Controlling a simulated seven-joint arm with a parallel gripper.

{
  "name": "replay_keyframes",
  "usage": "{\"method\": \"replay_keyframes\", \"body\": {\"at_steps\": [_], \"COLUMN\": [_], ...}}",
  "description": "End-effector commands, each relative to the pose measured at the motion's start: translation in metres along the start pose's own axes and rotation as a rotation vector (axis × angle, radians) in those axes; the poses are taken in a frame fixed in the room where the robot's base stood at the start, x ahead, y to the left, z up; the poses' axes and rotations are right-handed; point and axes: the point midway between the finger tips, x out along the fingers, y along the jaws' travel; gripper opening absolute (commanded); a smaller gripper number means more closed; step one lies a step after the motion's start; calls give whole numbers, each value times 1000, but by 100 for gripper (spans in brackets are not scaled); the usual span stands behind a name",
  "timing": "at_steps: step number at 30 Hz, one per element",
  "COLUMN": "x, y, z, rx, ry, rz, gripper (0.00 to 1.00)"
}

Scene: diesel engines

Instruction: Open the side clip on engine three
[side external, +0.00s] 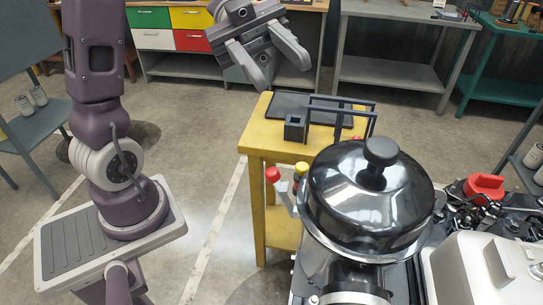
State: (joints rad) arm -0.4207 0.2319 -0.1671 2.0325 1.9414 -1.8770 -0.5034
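My gripper (284,74) hangs at the top middle, above the yellow stand and well clear of the engine. Its two grey fingers point down and are spread apart, with nothing between them. An engine with a glossy black round air-cleaner housing (335,213) fills the lower right. The housing has a black knob (380,151) on its lid. A red-tipped lever (273,174) and a yellow-tipped lever (301,168) stand at the engine's left side. I cannot make out a side clip, nor which engine is number three.
A yellow stand (257,140) behind the engine holds a black frame rack (340,112) and a small dark square box (294,127). A red cap (484,186) sits on the engine parts at right. Grey and green benches line the back. Open floor lies left of the stand.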

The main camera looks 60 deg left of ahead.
Motion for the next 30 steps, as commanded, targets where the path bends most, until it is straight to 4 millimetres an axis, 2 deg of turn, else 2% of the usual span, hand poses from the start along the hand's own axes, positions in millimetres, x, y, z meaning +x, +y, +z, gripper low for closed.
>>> {"method": "replay_keyframes", "body": {"at_steps": [1,2,3,6,9,12,16,24,30], "x": [-13,-17,-14,-11,-10,-9,4,53,62], "y": [14,22,28,40,49,54,57,60,60], "z": [-5,-2,18,54,82,99,102,98,98], "rx": [-47,-67,-68,-62,-58,-53,-48,-46,-47], "ry": [54,77,76,73,70,67,66,65,62], "rz": [50,70,68,69,68,67,72,71,68], "gripper": [38,38,38,38,38,38,38,38,38]}}
